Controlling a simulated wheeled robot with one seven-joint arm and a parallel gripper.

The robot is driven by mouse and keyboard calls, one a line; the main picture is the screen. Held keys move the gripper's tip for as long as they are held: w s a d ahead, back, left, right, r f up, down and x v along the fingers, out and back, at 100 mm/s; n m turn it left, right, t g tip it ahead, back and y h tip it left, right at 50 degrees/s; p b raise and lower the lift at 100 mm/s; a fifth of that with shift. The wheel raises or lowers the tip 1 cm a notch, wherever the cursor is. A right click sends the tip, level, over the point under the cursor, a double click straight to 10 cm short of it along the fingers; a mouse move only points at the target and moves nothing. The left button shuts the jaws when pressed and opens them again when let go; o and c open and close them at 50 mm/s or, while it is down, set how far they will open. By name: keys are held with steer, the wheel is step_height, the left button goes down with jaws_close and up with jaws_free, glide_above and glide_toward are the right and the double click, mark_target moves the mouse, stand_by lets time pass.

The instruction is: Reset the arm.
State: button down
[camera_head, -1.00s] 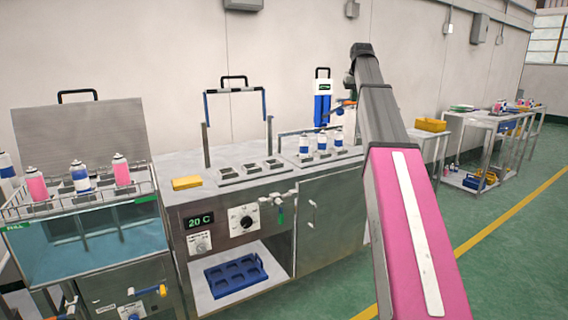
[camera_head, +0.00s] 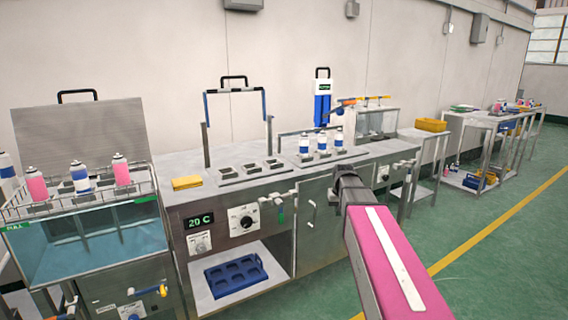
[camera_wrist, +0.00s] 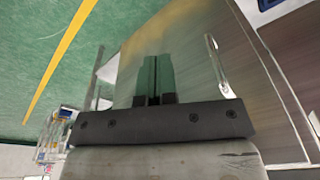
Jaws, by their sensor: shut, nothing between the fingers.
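My pink arm (camera_head: 392,260) reaches up from the lower right of the head view. Its dark joint (camera_head: 350,185) stands in front of the right part of the steel bench. My gripper does not show in the head view; it seems hidden beyond that joint. In the wrist view, my gripper (camera_wrist: 154,60) is shut and empty, its two narrow fingers side by side above a dark bar. A metal panel with a handle (camera_wrist: 216,62) lies beyond the fingers.
A water tank (camera_head: 90,240) with spray cans stands at the left. The steel bench (camera_head: 185,165) carries cans, a yellow block (camera_head: 187,183) and a lever device. A blue tray (camera_head: 235,275) sits on its lower shelf. Green floor (camera_head: 490,270) is open at the right.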

steer(key=s+a+f+g, duration=0.1)
steer(key=s+a+f, duration=0.2)
steer(key=s+f, duration=1.4)
steer(key=s, duration=0.2)
steer(key=shift+s+g, duration=0.3)
steer(key=shift+s, duration=0.05)
